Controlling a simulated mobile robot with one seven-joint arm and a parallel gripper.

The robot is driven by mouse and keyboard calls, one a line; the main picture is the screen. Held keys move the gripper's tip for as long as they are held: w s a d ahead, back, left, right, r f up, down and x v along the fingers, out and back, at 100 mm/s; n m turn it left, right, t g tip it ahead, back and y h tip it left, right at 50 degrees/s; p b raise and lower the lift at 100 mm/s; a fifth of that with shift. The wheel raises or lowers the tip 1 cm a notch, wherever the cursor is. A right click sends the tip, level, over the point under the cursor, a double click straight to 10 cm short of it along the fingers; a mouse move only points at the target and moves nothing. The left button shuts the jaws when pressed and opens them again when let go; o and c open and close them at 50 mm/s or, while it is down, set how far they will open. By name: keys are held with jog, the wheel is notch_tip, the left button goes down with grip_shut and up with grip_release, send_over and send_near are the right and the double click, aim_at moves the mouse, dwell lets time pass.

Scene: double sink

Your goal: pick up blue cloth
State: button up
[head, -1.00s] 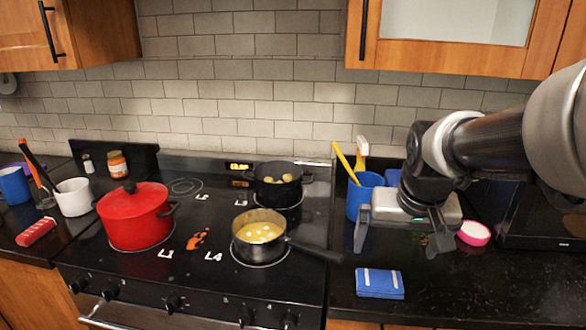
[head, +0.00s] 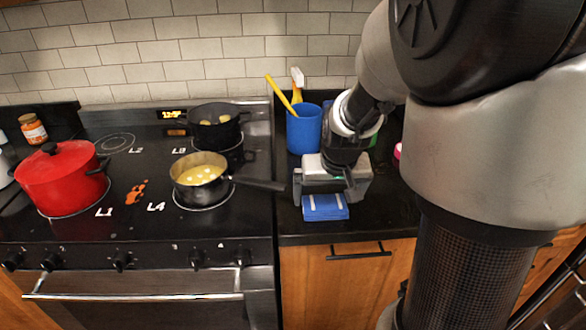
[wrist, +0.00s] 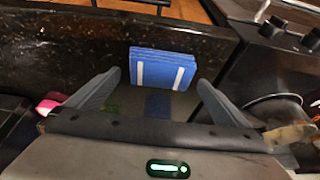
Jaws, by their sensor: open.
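The blue cloth (head: 325,207) is a folded stack with two white stripes. It lies on the black counter to the right of the stove, near the front edge. In the wrist view the cloth (wrist: 163,69) shows beyond and between my fingertips, apart from both. My gripper (head: 330,200) is over the cloth in the head view, and its body hides the cloth's back part. In the wrist view my gripper (wrist: 160,82) has its fingers spread wide with nothing between them.
A blue utensil holder (head: 304,132) stands behind the gripper. The saucepan (head: 200,178) on the stove has its handle (head: 260,184) reaching toward the gripper's left side. A red pot (head: 62,178) is farther left. A pink item (wrist: 48,106) lies at left in the wrist view.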

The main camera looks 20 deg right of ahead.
aim_at(326, 202)
jog(key=x, duration=0.3)
jog(key=shift+d+f+b, duration=0.1)
jog(key=shift+f+b, duration=0.15)
jog(key=shift+b, duration=0.05)
jog(key=shift+c, duration=0.3)
jog(key=c, duration=0.9)
notch_tip(326, 202, up, 10)
jog(key=shift+r+p, duration=0.1)
jog(key=shift+p, duration=1)
jog(key=o, duration=0.6)
jog(key=shift+c, duration=0.2)
jog(key=c, duration=0.4)
